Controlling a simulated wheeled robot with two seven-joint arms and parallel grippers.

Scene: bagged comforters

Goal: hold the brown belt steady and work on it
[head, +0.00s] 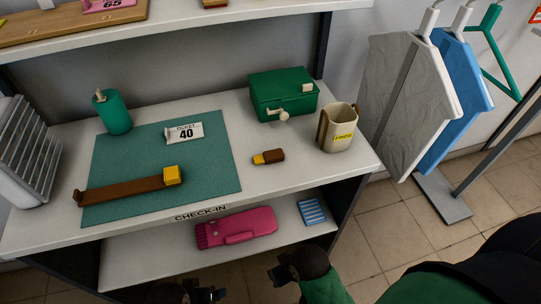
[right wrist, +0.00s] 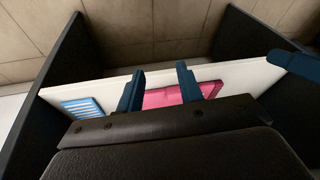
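The brown belt (head: 125,190) lies lengthwise on the green mat (head: 215,160) on the check-in counter in the head view. Its left end turns up near the mat's edge, and a yellow block (head: 172,175) sits at its right end. My right gripper (head: 283,272) is in front of the counter, well below and right of the belt. The right wrist view shows its two fingers (right wrist: 160,85) apart, with nothing held between them. My left gripper (head: 205,294) is at the bottom edge, mostly cut off, away from the belt; its fingers are unclear.
On the counter are a green cylinder (head: 113,113), a ticket marked 40 (head: 185,132), a green box (head: 285,92), a small brown-and-yellow piece (head: 269,157) and a cream cup (head: 338,128). The lower shelf holds a pink bundle (head: 238,228) and a blue striped item (head: 312,211).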

